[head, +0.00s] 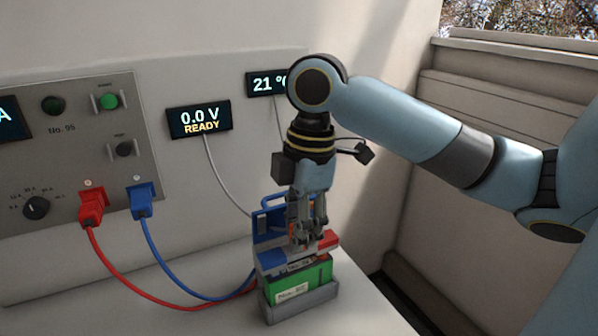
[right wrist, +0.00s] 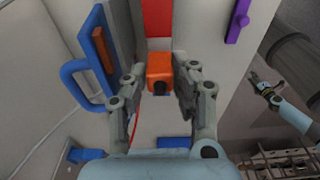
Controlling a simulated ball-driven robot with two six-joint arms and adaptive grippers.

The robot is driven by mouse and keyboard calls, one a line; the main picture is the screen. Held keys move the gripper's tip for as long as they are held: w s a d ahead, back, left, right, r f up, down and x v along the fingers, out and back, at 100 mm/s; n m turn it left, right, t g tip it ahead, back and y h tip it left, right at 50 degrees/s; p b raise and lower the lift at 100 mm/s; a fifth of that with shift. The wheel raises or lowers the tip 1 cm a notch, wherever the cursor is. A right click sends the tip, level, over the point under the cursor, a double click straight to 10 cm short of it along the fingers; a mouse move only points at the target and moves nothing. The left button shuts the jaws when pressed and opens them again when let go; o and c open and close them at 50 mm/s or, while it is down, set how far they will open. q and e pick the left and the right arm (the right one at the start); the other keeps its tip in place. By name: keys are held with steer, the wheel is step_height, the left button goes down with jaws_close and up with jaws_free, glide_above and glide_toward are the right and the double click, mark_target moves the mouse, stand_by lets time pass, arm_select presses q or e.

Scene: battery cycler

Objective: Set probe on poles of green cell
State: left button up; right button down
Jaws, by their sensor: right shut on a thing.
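The green cell (head: 300,284) stands upright in a grey holder (head: 303,309) on the bench in the head view. The probe has a blue end (head: 270,259) and a red end (head: 328,241), and lies just above the cell's top. I cannot tell whether it touches the poles, which are hidden. My right gripper (head: 308,238) points down and is shut on the probe's orange grip (right wrist: 159,68), seen between the fingers in the right wrist view. What looks like my left gripper (right wrist: 262,88) shows small at the right there; its jaws are unclear.
A blue bracket (head: 268,203) stands close behind the cell. Red (head: 120,281) and blue (head: 170,271) cables run from the panel plugs to the cell area. A display (head: 199,120) reads 0.0 V READY. The bench in front of the cell is clear.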

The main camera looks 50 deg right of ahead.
steer(key=shift+f+b, duration=0.3)
steer(key=shift+f, duration=0.15)
stand_by(0.3)
steer(key=shift+r, duration=0.1)
stand_by(0.5)
step_height(320, 180, up, 7)
steer(key=p, duration=0.8)
